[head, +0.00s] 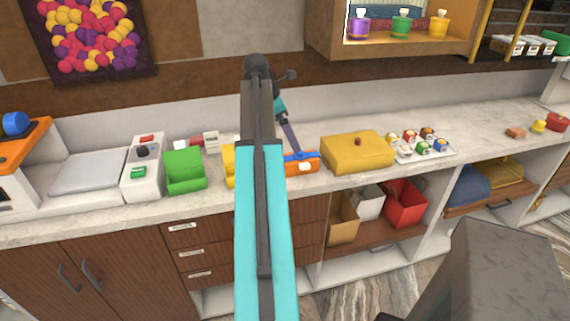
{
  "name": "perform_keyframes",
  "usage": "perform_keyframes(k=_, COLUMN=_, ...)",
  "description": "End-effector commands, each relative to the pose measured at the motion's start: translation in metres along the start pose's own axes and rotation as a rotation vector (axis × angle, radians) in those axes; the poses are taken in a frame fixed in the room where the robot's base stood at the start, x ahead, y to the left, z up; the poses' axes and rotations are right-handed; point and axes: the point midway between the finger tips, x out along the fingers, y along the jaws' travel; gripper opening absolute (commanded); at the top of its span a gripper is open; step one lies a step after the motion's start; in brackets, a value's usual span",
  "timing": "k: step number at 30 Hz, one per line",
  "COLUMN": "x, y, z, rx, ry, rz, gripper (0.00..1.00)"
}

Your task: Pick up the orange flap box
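The orange flap box (312,165) stands near the front edge of the marble counter, just right of my arm. It is small and partly covered by a blue part at its top, and a pale patch shows on its front. My arm runs up the middle of the view and bends down on the far side. Its slim end, with my gripper (297,154), reaches down to the top of the orange box. The fingers are too small and covered to tell whether they are open, shut or touching the box.
A yellow box (229,168), partly behind my arm, and a green flap box (184,171) stand to the left. A large yellow lidded box (357,153) is close on the right, beside a tray of small sweets (430,154). A scale (88,173) is far left.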

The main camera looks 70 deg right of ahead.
Motion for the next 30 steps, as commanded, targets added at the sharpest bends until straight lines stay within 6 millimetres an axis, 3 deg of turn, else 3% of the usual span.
perform_keyframes(k=17, x=0.0, y=0.002, z=-0.007, rx=-0.011, ry=0.0, rz=0.004, gripper=1.0)
perform_keyframes(k=30, x=0.044, y=0.002, z=-0.007, rx=-0.011, ry=0.0, rz=0.003, gripper=1.0)
